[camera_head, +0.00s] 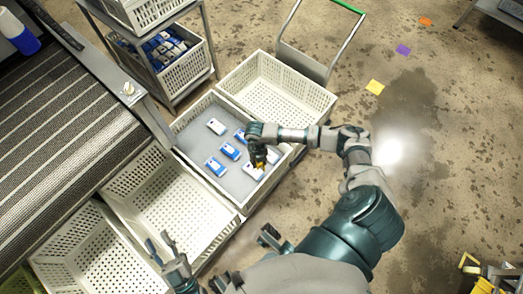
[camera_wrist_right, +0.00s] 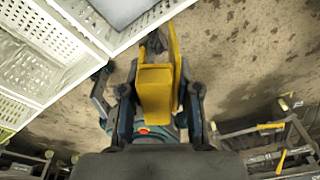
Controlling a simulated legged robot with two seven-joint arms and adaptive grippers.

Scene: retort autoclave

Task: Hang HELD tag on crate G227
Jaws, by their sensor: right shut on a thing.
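My right gripper (camera_head: 258,160) is shut on a yellow tag (camera_wrist_right: 155,92), held over the near right part of a white crate (camera_head: 190,115) with a grey inner sheet. Several blue-and-white packs (camera_head: 215,166) lie in that crate. In the right wrist view the tag sits between the two dark fingers of my right gripper (camera_wrist_right: 158,105), with a part reaching up beyond them. I cannot read any writing on the tag or a crate number. My left gripper (camera_head: 160,248) is open and empty over the white crates at the lower left.
Empty white crates stand behind (camera_head: 275,90) and in front (camera_head: 165,205) of the pack crate. A slatted conveyor (camera_head: 60,130) is at the left. A rack with filled crates (camera_head: 165,60) stands behind. A cart handle (camera_head: 335,55) rises at the back. Wet floor lies right.

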